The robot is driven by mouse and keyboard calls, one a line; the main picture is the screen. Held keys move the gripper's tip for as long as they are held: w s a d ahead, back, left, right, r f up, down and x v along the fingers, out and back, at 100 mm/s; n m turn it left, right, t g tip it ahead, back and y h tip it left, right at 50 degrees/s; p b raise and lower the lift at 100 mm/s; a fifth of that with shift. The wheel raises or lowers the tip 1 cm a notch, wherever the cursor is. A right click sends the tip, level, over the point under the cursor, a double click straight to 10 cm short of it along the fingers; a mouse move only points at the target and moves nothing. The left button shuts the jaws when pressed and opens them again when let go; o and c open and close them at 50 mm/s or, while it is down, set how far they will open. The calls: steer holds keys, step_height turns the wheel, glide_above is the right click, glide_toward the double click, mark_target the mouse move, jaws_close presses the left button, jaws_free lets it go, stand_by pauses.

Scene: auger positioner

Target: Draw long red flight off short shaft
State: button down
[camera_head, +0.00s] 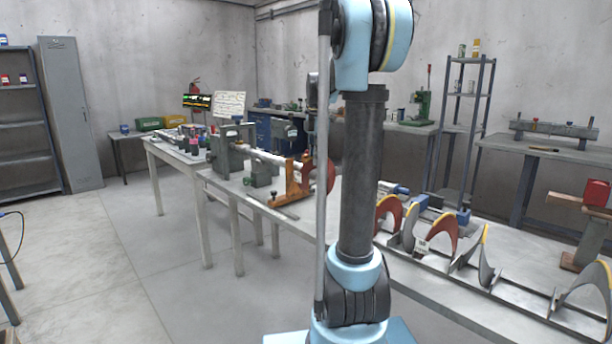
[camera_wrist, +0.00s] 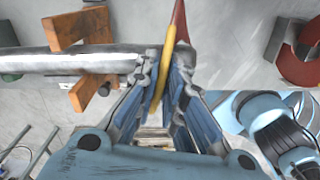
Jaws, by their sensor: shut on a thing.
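In the wrist view, my gripper (camera_wrist: 167,72) is shut on the red flight (camera_wrist: 180,22), with its yellow edge running down between the fingers. The grey shaft (camera_wrist: 65,62) comes in level from the left and reaches the fingers. The fingers hide the flight's bore, so I cannot tell how much shaft lies inside it. In the head view, the red flight (camera_head: 331,175) shows partly beside my arm, at the right end of the shaft (camera_head: 262,156). My gripper is hidden there behind my arm.
An orange support (camera_head: 293,184) stands under the shaft near the flight; it also shows in the wrist view (camera_wrist: 78,30). A rack (camera_head: 480,283) at the right holds several red and grey flights. A grey headstock (camera_head: 226,152) stands on the bench. Open floor lies at the left.

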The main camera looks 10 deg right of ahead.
steer(key=s+d, duration=0.6)
steer(key=s, duration=0.3)
steer(key=shift+s+d, duration=0.3)
steer(key=shift+s, duration=0.1)
stand_by(2.0)
stand_by(0.4)
